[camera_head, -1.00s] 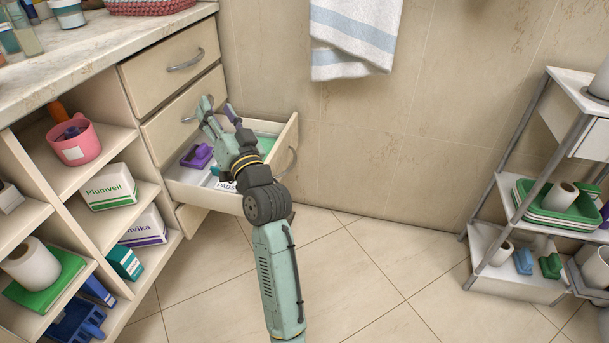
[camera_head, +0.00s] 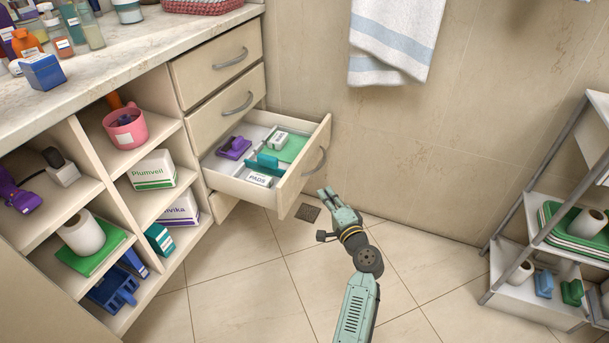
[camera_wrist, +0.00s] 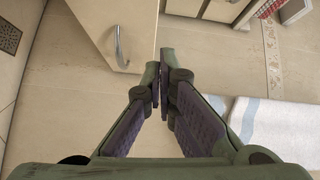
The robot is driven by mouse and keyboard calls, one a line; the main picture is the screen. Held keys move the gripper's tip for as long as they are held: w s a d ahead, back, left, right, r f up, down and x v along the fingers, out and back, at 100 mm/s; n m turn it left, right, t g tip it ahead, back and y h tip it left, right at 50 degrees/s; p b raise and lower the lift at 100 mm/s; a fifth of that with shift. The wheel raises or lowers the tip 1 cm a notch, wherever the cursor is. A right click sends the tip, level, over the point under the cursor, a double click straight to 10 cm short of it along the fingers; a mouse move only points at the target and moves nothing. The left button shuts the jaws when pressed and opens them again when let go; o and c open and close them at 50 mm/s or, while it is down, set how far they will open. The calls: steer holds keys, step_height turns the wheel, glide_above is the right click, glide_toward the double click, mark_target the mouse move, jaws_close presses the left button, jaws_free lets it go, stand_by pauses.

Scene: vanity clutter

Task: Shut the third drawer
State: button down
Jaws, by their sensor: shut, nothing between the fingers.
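The third drawer (camera_head: 258,190) of the vanity is pulled out, with its front panel (camera_head: 302,172) and curved metal handle (camera_head: 316,163) facing right. Inside are a purple item (camera_head: 234,147), a teal item (camera_head: 266,162), a green item (camera_head: 293,148) and small white boxes, one reading PADS (camera_head: 259,180). My gripper (camera_head: 328,191) is outside the drawer, in front of and below the handle, and looks apart from it. In the wrist view the closed fingertips (camera_wrist: 164,58) are empty, beside the drawer front (camera_wrist: 88,18) and its handle (camera_wrist: 120,46).
Two shut drawers (camera_head: 216,58) sit above, and another drawer front (camera_head: 222,205) partly shows below. Open shelves (camera_head: 155,205) hold boxes and rolls at left. A towel (camera_head: 395,35) hangs on the wall. A metal rack (camera_head: 525,265) stands at right.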

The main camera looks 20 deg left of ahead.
steer(key=f+m, duration=0.1)
steer(key=f, duration=0.1)
steer(key=b, duration=0.1)
glide_toward(297, 166)
steer(key=w+d, duration=0.2)
steer(key=w, duration=0.1)
steer(key=shift+w+a+f+p, duration=0.1)
steer(key=shift+w+a+p, duration=0.1)
steer(key=shift+a, duration=1.05)
steer(key=shift+w+a+f+p, duration=0.1)
steer(key=shift+w+a, duration=0.1)
steer(key=shift+a, duration=1.1)
